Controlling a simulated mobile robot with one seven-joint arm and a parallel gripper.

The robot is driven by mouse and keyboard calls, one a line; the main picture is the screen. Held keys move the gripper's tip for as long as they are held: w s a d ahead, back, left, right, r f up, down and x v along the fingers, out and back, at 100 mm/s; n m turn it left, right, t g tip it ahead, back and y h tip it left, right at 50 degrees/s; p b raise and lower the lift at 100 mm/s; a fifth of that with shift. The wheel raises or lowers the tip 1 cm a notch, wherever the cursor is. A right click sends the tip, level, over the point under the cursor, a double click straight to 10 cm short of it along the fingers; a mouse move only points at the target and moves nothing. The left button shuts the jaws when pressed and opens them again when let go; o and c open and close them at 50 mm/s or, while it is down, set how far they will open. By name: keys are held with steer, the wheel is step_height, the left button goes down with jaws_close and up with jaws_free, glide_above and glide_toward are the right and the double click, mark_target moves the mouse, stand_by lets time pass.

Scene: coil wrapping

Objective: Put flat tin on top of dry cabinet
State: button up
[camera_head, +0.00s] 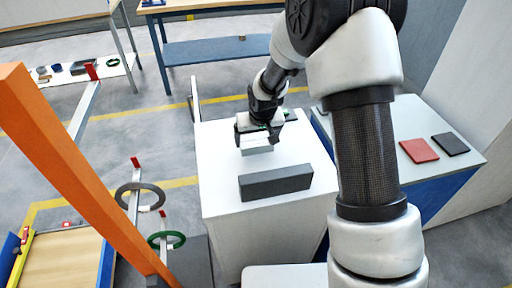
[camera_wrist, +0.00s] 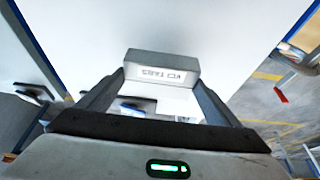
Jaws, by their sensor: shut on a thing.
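The flat tin (camera_head: 257,150) is a small pale grey box. In the wrist view, the tin (camera_wrist: 148,64) shows a white label reading "VCI TABS", upside down. My gripper (camera_head: 256,141) is shut on the tin, with one finger at each side of it. The dry cabinet (camera_head: 222,189) is the white cabinet in the middle of the head view. The tin is over the far part of the cabinet's white top. I cannot tell whether its underside touches the top.
A dark grey block (camera_head: 275,182) lies on the cabinet top in front of the tin. A bench (camera_head: 455,148) with a red pad (camera_head: 419,150) and a black pad (camera_head: 450,144) stands at the right. An orange post (camera_head: 80,160) and rings on pegs stand at the left.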

mark_target(257, 144)
steer(key=shift+w+f, duration=0.1)
steer(key=shift+f, duration=1.85)
